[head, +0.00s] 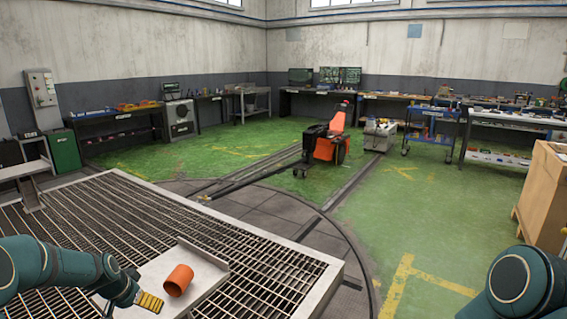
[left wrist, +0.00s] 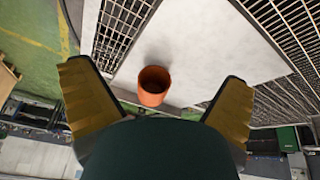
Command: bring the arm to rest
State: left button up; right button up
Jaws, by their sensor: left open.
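My left arm comes in from the left in the head view. My left gripper (head: 147,298) is low over the white plate on the grating, just left of an orange cup-like cylinder (head: 179,280). In the left wrist view the left gripper (left wrist: 158,105) has its two yellow fingers spread wide apart. The orange cylinder (left wrist: 153,86) shows beyond and between them, with its open dark mouth visible. I cannot tell the exact gap between fingers and cylinder. My right arm shows at the lower right of the head view, but its gripper is not visible.
The white plate (head: 203,268) with a raised edge lies on a metal grating platform (head: 110,215). A round rail turntable (head: 262,213) lies beyond it. An orange-black machine (head: 325,145) stands on the green floor. A wooden crate (head: 545,195) stands at right; benches line the walls.

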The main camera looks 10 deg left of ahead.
pick_arm(q)
jog(key=d+f, duration=0.6)
jog(key=d, duration=0.4)
jog(key=s+d+f+n+g+h, duration=0.1)
jog(key=s+d+f, duration=0.3)
jog(key=s+d, duration=0.6)
jog(key=s+d+f+n+g+h, duration=0.1)
jog(key=s+d+f, duration=0.3)
jog(key=s+d, duration=0.6)
jog(key=d, duration=0.5)
jog(key=shift+s+f+g+h, duration=0.3)
jog(key=shift+s+f, duration=0.05)
pick_arm(e)
jog(key=shift+w+f, duration=0.2)
jog(key=shift+w, duration=0.3)
pick_arm(q)
jog(key=shift+w, duration=0.1)
pick_arm(e)
jog(key=shift+d, duration=0.1)
